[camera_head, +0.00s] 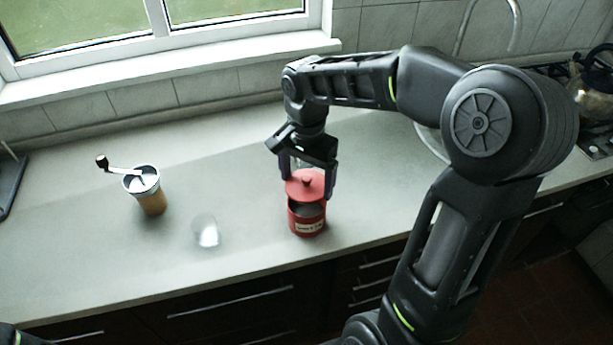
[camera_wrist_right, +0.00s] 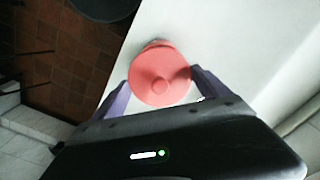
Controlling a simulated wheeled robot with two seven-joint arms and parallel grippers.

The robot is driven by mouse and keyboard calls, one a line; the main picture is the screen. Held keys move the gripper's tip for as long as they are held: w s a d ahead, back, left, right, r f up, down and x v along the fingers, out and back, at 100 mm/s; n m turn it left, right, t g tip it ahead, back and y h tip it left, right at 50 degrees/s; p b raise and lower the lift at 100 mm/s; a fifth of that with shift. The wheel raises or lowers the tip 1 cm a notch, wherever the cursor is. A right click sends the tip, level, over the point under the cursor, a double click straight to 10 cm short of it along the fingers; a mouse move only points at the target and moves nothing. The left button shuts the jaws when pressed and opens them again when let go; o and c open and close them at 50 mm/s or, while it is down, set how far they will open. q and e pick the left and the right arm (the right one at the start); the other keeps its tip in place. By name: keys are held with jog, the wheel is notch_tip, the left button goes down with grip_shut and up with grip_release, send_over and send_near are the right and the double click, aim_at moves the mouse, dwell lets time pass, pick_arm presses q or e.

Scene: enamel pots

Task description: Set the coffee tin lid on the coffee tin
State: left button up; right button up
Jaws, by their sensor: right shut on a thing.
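The coffee tin lid (camera_head: 305,184) is a red disc with a small knob. My right gripper (camera_head: 308,187) is shut on it, one finger at each side. The red coffee tin (camera_head: 307,226) stands upright on the counter with a pale label on its front. The lid is just above the tin, and a dark gap shows between them at the front. In the right wrist view the lid (camera_wrist_right: 160,82) sits between the fingers and covers most of the tin; a bit of red shows behind its far edge. My left gripper is not in view.
A coffee grinder (camera_head: 149,192) with a crank stands on the counter at the left. A clear glass object (camera_head: 207,234) is between it and the tin. The counter's front edge is near the tin. A stove with cookware (camera_head: 597,100) is at the right.

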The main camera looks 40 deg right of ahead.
aim_at(306, 193)
jog(key=shift+f+b, duration=1.25)
jog(key=shift+f, duration=0.9)
jog(key=shift+f+b, duration=0.3)
jog(key=shift+b, duration=0.15)
jog(key=shift+r, duration=0.2)
jog(key=shift+r+p, duration=0.6)
jog(key=shift+f+b, duration=0.75)
jog(key=shift+f, duration=0.1)
dwell(0.8)
jog(key=shift+r, duration=0.2)
